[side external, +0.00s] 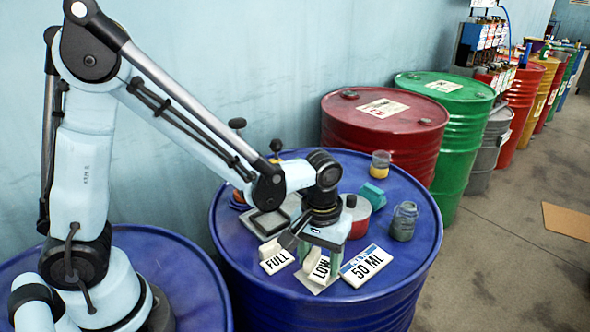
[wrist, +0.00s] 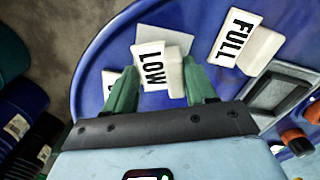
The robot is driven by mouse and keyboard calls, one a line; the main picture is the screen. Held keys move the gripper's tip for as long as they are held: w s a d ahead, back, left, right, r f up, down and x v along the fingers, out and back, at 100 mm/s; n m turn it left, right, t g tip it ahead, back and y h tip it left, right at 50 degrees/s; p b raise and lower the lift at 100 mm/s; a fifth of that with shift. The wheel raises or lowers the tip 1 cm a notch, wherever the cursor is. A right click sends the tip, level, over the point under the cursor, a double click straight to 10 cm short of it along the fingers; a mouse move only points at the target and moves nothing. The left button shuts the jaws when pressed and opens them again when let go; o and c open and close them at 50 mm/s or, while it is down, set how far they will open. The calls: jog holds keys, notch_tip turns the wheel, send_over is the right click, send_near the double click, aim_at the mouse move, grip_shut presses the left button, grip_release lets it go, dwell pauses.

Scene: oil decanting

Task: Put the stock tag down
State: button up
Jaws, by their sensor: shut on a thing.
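The white stock tag marked LOW (side external: 320,268) is between the fingers of my gripper (side external: 319,252), low over the blue drum top (side external: 418,255). In the wrist view the LOW tag (wrist: 152,66) sits between the two green fingers (wrist: 160,72), which are shut on it. Whether its underside touches the drum top I cannot tell. A second white tag marked FULL (side external: 275,260) stands on the drum just left of my gripper; it also shows at the upper right of the wrist view (wrist: 236,37).
A 50 ML plate (side external: 367,266) lies close right of my gripper. The front drum rim is near.

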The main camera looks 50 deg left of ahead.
aim_at(318, 267)
jog(key=shift+f, duration=0.5)
jog(key=shift+f, duration=0.1)
jog(key=o, duration=1.1)
jog(key=shift+c, duration=0.2)
jog(key=shift+d, duration=0.1)
notch_tip(318, 267, up, 12)
jog(key=s+a+r+m+t, duration=0.1)
jog(key=s+a+m+t, duration=0.3)
jog(key=a+t, duration=0.3)
jog(key=s+a, duration=0.1)
jog(key=a, duration=0.2)
jog(key=shift+r+m, duration=0.15)
jog(key=shift+m, duration=0.15)
jog(key=shift+a, duration=0.1)
